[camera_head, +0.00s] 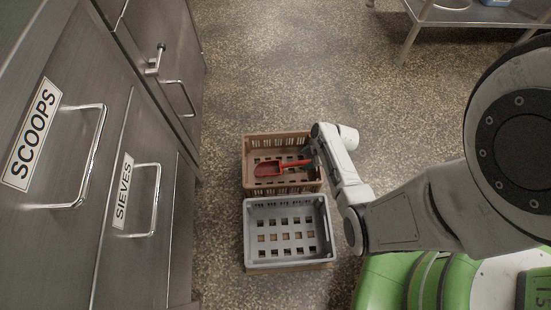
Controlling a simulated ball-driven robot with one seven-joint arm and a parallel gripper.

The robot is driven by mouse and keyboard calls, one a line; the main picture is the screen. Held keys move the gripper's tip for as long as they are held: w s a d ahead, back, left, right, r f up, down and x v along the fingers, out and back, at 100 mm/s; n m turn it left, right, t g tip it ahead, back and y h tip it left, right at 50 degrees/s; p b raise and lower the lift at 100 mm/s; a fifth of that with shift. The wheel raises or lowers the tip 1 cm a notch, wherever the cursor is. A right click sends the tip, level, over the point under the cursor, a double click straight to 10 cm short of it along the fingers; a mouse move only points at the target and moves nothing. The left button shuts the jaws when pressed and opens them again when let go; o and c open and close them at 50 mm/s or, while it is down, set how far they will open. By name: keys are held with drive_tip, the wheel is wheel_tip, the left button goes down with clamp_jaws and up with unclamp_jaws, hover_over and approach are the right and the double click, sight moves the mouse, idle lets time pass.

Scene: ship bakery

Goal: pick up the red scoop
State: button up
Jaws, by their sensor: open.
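The red scoop (270,169) lies over the brown crate (250,149) on the floor, with its bowl to the left and its handle to the right. My gripper (311,161) is at the right end of the scoop's handle, above the crate's right side. The gripper is open. Its fingers are small and partly hidden by my wrist, so I cannot tell if they touch the handle or stand around it.
A grey crate (289,203) stands just in front of the brown one and looks empty. Steel drawers labelled SCOOPS (32,133) and SIEVES (123,191) line the left. A steel table (470,14) stands at the back right. The speckled floor (290,70) behind the crates is clear.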

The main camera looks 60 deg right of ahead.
sight(298, 163)
drive_tip(key=b+x, duration=0.2)
drive_tip(key=x, duration=0.2)
drive_tip(key=b+x, duration=0.2)
drive_tip(key=x, duration=0.2)
drive_tip(key=shift+w+d+f, duration=0.1)
drive_tip(key=shift+d+f, duration=0.05)
drive_tip(key=shift+f, duration=0.1)
clamp_jaws()
idle(0.4)
